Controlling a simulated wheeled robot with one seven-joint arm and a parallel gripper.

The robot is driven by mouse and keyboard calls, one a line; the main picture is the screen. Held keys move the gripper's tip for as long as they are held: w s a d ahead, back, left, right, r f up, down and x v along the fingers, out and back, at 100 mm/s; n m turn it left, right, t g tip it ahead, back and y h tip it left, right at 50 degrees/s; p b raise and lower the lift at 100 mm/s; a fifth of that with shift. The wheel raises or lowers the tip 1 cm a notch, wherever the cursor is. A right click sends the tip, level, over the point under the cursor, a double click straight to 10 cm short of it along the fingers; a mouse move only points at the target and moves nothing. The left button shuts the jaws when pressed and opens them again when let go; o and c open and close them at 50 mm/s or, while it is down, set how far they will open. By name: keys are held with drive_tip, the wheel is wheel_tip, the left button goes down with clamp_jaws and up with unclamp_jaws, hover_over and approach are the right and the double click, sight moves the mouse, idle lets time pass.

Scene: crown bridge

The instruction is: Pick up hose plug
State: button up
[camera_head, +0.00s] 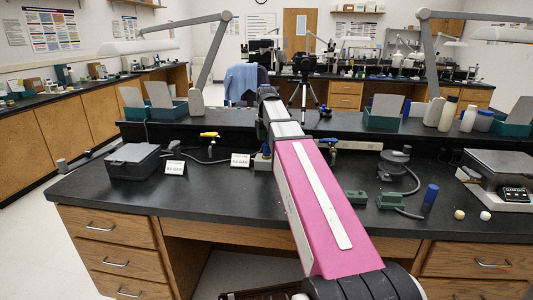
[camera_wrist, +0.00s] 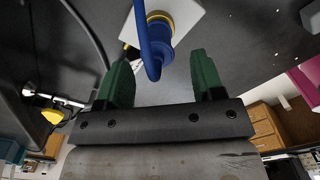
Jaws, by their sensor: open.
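In the wrist view, a blue piece (camera_wrist: 156,42) with a long bent arm and a yellow ring at its base stands on a pale block (camera_wrist: 186,22). It looks like the hose plug, but I cannot be sure. My gripper (camera_wrist: 162,75) has its two green fingers spread apart with nothing between the tips. The blue piece lies just beyond the tips, with its bent arm pointing toward the gap. In the head view a small blue-topped piece (camera_head: 262,158) shows beside my arm, which hides my gripper.
A yellow-handled valve (camera_head: 209,135) with a dark hose lies left of my arm on the black bench (camera_head: 230,190). A grey box (camera_head: 132,161) stands farther left. Right of my arm are green blocks (camera_head: 389,200), a blue cylinder (camera_head: 430,194) and a scale (camera_head: 497,175).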

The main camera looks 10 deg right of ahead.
sight(267, 148)
drive_tip(key=shift+w+f, duration=0.1)
drive_tip(key=shift+f, duration=2.75)
drive_tip(key=c, duration=1.1)
drive_tip(key=shift+r, duration=0.2)
